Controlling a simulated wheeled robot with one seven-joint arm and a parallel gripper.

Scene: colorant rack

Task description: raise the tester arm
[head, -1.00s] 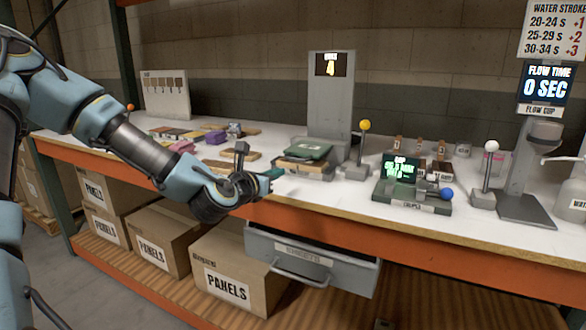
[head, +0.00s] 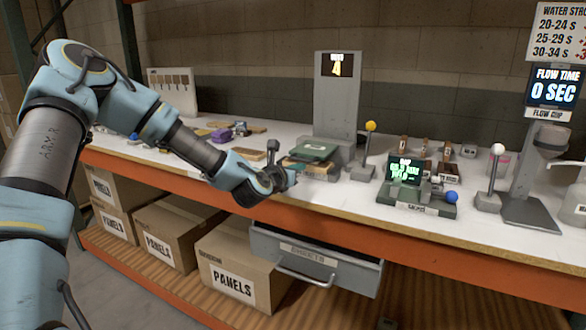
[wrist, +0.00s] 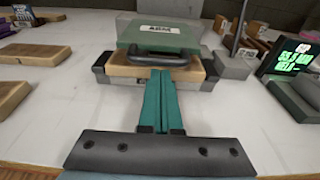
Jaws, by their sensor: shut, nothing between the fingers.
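The tester is a grey unit with a tall back (head: 337,95) whose screen reads 4. Its green arm (head: 313,152) lies lowered and flat over a wooden panel (head: 303,166). In the wrist view the green arm (wrist: 160,32) has a label and a dark handle (wrist: 155,55) along its near edge. My gripper (head: 291,177) is at the bench's front edge, just in front of the tester. In the wrist view its teal fingers (wrist: 160,78) are shut and empty, pointing at the handle from below. I cannot tell whether they touch it.
A yellow-knobbed lever (head: 367,150) stands right of the tester. A small device with a green screen (head: 404,170) and blue knob is farther right, then a white-knobbed lever (head: 492,180). Loose panels lie left. A grey drawer (head: 315,257) hangs below the bench edge.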

